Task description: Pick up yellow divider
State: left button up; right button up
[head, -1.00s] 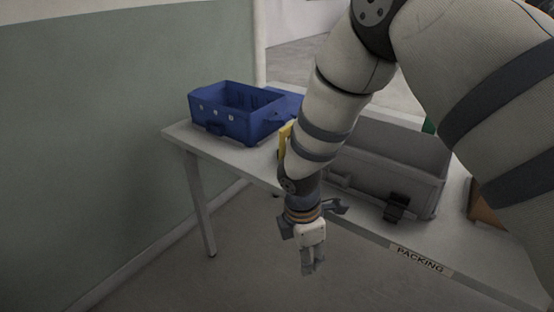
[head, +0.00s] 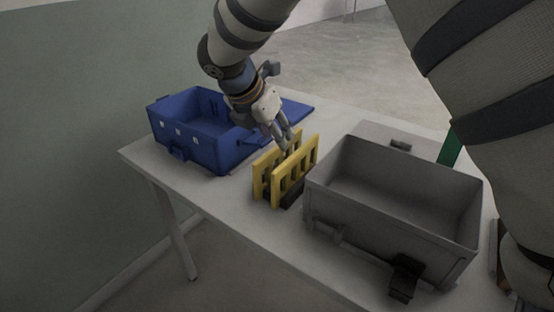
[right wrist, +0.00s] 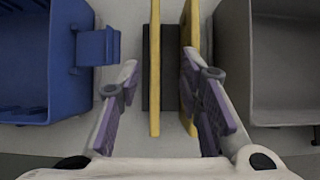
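The yellow divider (head: 295,172) stands upright on the table, two slotted yellow panels with a dark base low between them. In the right wrist view, its panels (right wrist: 155,75) run upright through the middle. My right gripper (head: 287,143) is just above the divider's top. In the right wrist view the right gripper (right wrist: 160,85) is open and empty, with one finger left of the left panel and the other overlapping the right panel. I cannot tell whether the fingers touch the divider. My left gripper is not in view.
A blue crate (head: 207,152) stands left of the divider, with a blue flap or lid behind it. An open grey box (head: 375,225) stands close on the right. The white table (head: 240,200) has bare room in front of the divider. A green item (head: 449,148) shows behind the box.

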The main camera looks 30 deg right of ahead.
aim_at(280, 154)
jog(key=shift+x, duration=1.05)
jog(key=f, duration=0.2)
jog(key=w+d+f, duration=0.1)
jog(key=f, duration=0.1)
jog(key=shift+w+d+f, duration=0.2)
jog(key=shift+d+f, duration=0.05)
jog(key=shift+r, duration=0.15)
jog(key=shift+c, duration=0.5)
grip_shut()
